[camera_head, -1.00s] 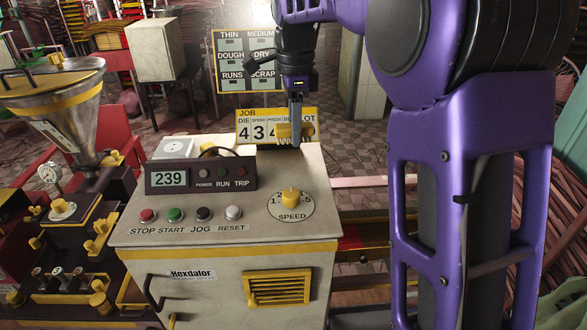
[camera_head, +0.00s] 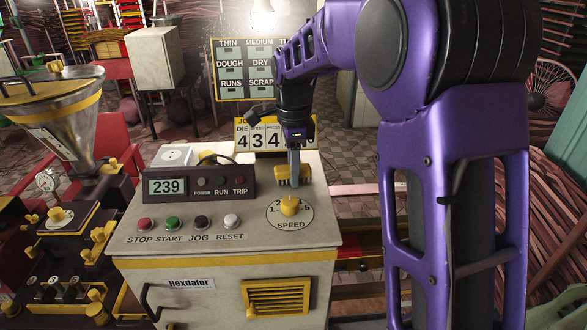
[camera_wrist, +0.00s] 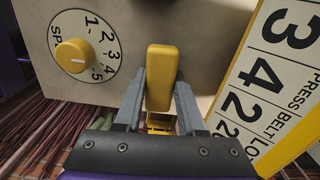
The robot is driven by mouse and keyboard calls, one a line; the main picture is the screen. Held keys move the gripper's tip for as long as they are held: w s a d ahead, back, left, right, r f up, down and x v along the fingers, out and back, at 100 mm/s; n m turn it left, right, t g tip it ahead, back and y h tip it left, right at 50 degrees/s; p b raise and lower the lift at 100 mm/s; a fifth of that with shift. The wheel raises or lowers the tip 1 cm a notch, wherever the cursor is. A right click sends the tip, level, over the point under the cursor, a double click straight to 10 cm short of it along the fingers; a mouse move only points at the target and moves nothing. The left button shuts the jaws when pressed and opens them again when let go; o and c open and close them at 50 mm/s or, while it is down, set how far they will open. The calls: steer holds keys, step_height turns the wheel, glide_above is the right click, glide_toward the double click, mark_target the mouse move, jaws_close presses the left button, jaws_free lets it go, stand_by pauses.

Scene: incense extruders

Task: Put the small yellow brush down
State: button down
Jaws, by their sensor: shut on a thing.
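The small yellow brush (camera_head: 290,177) is held in my gripper (camera_head: 294,166), over the right part of the control cabinet's pale top (camera_head: 255,222), just behind the speed knob. In the wrist view the brush's yellow block (camera_wrist: 163,75) stands between the two grey fingers of my gripper (camera_wrist: 160,88), which are shut on it. Some yellow also shows lower down between the fingers. I cannot tell whether the brush touches the cabinet top. Its bristles are not clearly visible.
The yellow speed knob (camera_head: 290,205) is close in front of the brush. The display box (camera_head: 186,182) and a row of buttons (camera_head: 189,221) are to the left. The job sign (camera_head: 262,136) stands behind. The cabinet's right edge is near.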

steer(key=shift+s+f, duration=0.1)
steer(key=shift+f, duration=0.4)
steer(key=c, duration=0.9)
jaws_free()
steer(key=o, duration=0.4)
steer(key=shift+f, duration=0.2)
step_height(320, 180, up, 19)
steer(key=shift+a+f+p, duration=0.15)
steer(key=shift+a+p, duration=0.1)
steer(key=shift+p, duration=0.05)
